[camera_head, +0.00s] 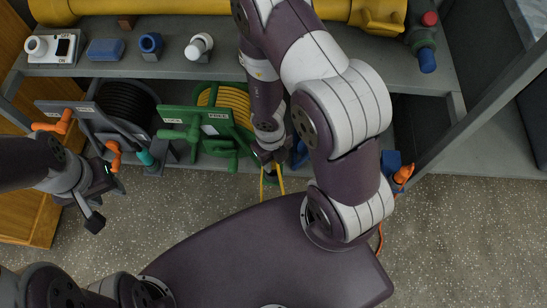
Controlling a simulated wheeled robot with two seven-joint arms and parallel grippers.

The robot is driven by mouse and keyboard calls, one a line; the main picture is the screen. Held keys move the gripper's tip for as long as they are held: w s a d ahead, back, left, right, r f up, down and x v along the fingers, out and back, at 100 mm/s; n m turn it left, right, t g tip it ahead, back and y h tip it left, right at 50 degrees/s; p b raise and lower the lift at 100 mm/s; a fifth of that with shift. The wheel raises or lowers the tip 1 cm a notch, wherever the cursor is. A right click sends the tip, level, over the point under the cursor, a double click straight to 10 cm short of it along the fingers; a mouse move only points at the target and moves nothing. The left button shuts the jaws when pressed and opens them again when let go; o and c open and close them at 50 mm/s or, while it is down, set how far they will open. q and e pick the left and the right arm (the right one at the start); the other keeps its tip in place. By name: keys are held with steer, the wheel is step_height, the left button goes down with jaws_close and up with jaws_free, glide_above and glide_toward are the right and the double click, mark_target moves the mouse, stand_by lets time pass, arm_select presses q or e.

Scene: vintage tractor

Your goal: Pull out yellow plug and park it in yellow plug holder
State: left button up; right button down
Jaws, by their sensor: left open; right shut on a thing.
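My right gripper (268,161) is in front of the green cable reel on the lower shelf, pointing down. It is shut on what appears to be the yellow plug, which is mostly hidden by the fingers and wrist. Two yellow cable strands (281,180) hang just below it. More yellow cable (228,99) is wound on the green reel (208,122). A blue part (299,154), partly hidden by my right arm, is close to the right of the gripper; I cannot tell whether it is the yellow plug holder. My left gripper (99,196) is open and empty at the left, over the floor.
A black cable reel (127,103) with orange handles stands left of the green one. An orange plug (403,174) is in a blue holder at the right. The upper shelf (260,62) carries small parts and a yellow cylinder (225,7). The speckled floor (460,240) is clear at the right.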

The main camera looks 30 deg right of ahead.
mark_target(273, 166)
steer(key=shift+p, duration=0.35)
stand_by(1.0)
steer(key=shift+f+b, duration=1.9)
steer(key=shift+f, duration=0.2)
steer(key=c, duration=0.6)
jaws_free()
steer(key=shift+c, duration=0.2)
steer(key=r+p, duration=0.4)
steer(key=r, duration=0.1)
steer(key=r+p, duration=0.2)
steer(key=shift+w+r+p, duration=0.35)
steer(key=shift+r, duration=0.05)
steer(key=shift+f, duration=0.1)
